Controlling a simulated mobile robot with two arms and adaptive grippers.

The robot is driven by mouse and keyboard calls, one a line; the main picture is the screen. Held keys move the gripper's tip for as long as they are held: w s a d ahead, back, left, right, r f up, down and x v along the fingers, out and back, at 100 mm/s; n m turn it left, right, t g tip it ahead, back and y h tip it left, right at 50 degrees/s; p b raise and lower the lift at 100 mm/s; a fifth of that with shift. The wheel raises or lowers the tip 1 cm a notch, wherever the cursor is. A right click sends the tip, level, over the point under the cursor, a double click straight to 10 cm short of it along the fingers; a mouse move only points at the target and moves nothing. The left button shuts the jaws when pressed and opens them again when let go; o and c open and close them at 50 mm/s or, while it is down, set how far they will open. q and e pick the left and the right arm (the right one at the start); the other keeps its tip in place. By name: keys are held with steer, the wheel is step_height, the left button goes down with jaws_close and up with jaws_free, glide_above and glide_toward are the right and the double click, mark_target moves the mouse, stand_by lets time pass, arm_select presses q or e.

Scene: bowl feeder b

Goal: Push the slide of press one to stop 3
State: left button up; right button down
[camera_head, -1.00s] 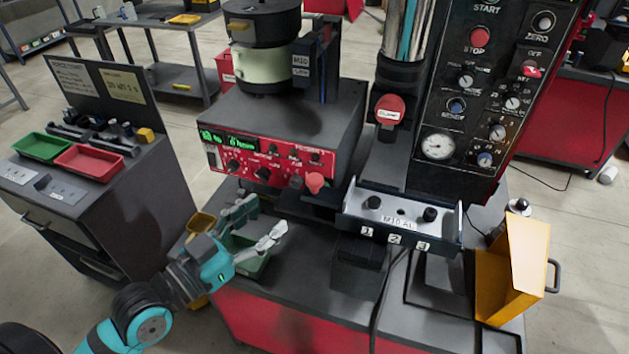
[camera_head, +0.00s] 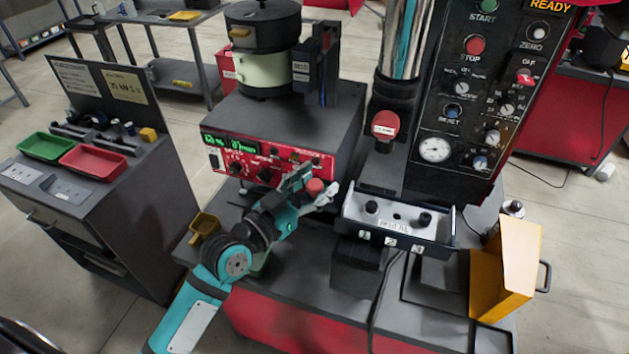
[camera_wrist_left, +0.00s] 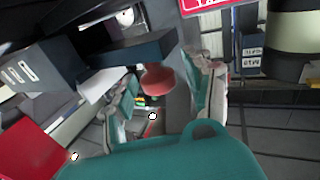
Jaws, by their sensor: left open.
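The press one unit stands right of centre in the head view. Its slide appears to be the pale plate with two black knobs (camera_head: 398,219), in a dark frame. Stop labels 1, 2 and 3 (camera_head: 390,240) run left to right on the front edge. My left gripper (camera_head: 317,188) is open and empty, just left of the frame. The feeder's red mushroom knob (camera_head: 315,187) shows between its fingers; I cannot tell if they touch it. In the left wrist view the red knob (camera_wrist_left: 157,80) also shows between the open fingers (camera_wrist_left: 165,90).
The red feeder control box (camera_head: 262,160) stands behind my left gripper. A yellow bin (camera_head: 507,268) is at the right, and a black cable (camera_head: 378,300) hangs in front. A cart with green and red trays (camera_head: 94,159) stands left.

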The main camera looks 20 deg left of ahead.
arm_select(q)
jaws_close()
steer(key=shift+w+f, duration=0.1)
stand_by(0.4)
